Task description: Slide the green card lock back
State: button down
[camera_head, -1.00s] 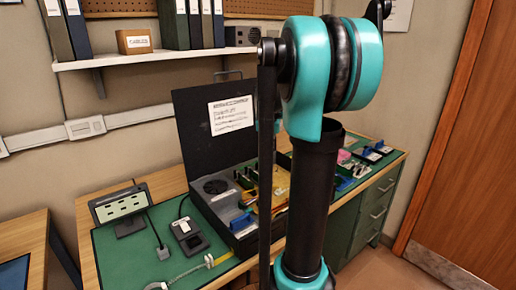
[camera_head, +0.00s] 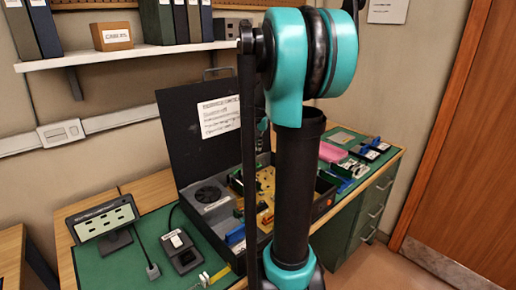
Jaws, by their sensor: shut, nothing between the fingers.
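An open black case (camera_head: 180,140) stands on the workbench, its lid up at the back with a white paper label on it. Inside are a grey fan unit (camera_head: 207,195), a yellowish board (camera_head: 267,203), a blue part (camera_head: 236,234) and small green parts (camera_head: 239,213). The green card lock is too small to tell apart from these green parts, and its position cannot be read. My arm stands in front of the case and hides part of its inside. My gripper is not in view.
A green mat (camera_head: 142,238) covers the bench top. On it are a tilted panel on a stand (camera_head: 103,219), a small black device (camera_head: 181,250) and, at right, a pink block (camera_head: 332,152) with other small parts. A shelf (camera_head: 130,54) hangs above; a wooden door (camera_head: 455,150) is at right.

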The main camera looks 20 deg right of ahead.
aim_at(255, 165)
jog(key=x, duration=0.8)
jog(key=shift+s+a, duration=0.2)
jog(key=shift+a, duration=0.45)
jog(key=shift+s+a, duration=0.25)
jog(key=shift+a, duration=0.4)
